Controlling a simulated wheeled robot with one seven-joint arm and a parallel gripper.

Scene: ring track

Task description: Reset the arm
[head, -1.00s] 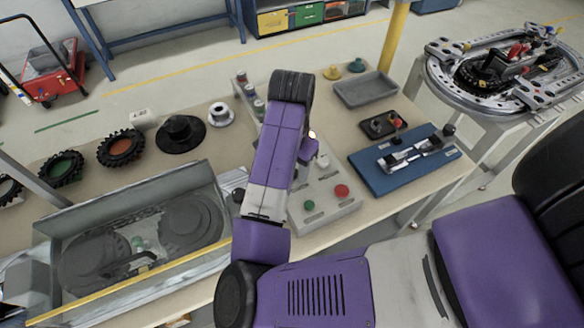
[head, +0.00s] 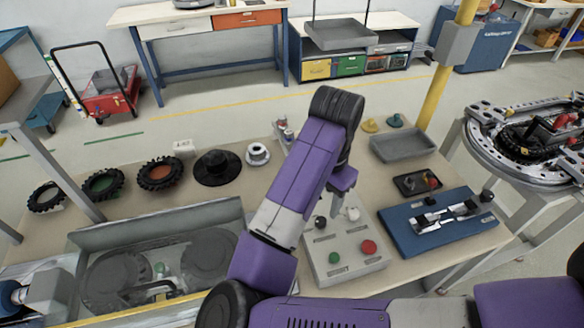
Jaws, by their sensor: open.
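My purple and grey arm rises from the bottom middle of the head view, bends at a black joint and comes down behind its own link. My gripper (head: 338,205) hangs beyond it, above the back of the grey control box (head: 348,265). The arm link hides part of it, and its fingers are small in view. It is open and I see nothing held in it. The box carries a green button (head: 334,258) and a red button (head: 369,247).
On the workbench (head: 285,205) are a grey bin (head: 228,210) at left, several wheels behind it, a black hat-shaped part (head: 217,168), a blue fixture board (head: 398,218) and a grey tray (head: 404,146). A yellow post (head: 436,98) stands behind; a ring track (head: 482,146) is at right.

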